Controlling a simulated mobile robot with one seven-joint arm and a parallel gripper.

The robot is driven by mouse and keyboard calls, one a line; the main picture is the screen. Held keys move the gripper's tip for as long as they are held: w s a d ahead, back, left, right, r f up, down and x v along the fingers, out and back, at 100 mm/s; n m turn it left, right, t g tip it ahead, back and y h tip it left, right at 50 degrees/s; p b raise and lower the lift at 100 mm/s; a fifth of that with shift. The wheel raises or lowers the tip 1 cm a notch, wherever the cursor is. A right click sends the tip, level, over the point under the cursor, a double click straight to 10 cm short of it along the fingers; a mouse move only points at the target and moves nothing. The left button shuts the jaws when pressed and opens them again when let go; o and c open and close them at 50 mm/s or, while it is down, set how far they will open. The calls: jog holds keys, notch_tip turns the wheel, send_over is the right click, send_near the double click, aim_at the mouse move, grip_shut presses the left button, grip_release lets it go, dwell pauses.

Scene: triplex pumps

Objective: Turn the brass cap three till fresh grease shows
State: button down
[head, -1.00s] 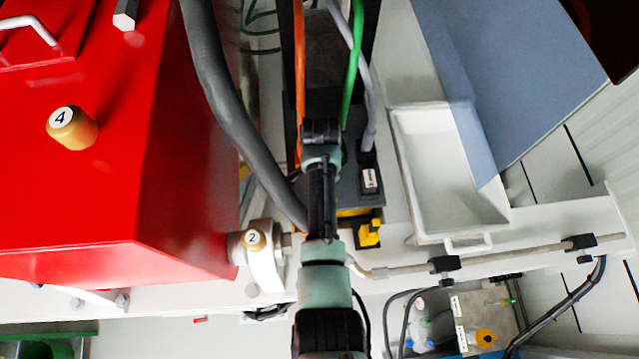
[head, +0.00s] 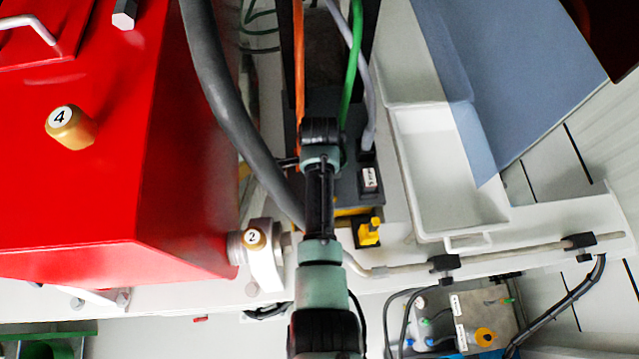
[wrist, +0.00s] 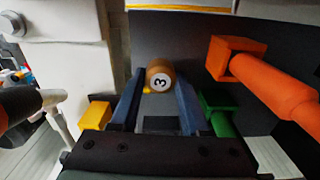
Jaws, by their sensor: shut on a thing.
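The brass cap three (wrist: 160,74), a round brass-coloured cap with a black 3 on a white disc, is in the upper middle of the wrist view. My gripper (wrist: 159,80) is shut on it, one dark blue finger on each side. A small bright yellow spot (wrist: 147,90) shows at the cap's lower left edge; I cannot tell whether it is grease. In the head view my arm covers the middle, and neither the cap nor my fingertips can be seen.
Brass cap 2 (head: 254,238) and brass cap 4 (head: 70,128) are by the red housing (head: 180,60). A thick grey hose (head: 222,95) runs left of my arm. An orange fitting (wrist: 262,80) and a green one (wrist: 219,112) are close right of my fingers. A white tray (head: 405,150) is at right.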

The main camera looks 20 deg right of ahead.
jog(key=shift+w, duration=0.1)
jog(key=shift+c, duration=1.9)
grip_release()
jog(key=shift+r, duration=0.15)
notch_tip(320, 180, up, 13)
jog(key=b, duration=0.2)
jog(key=shift+s, duration=0.2)
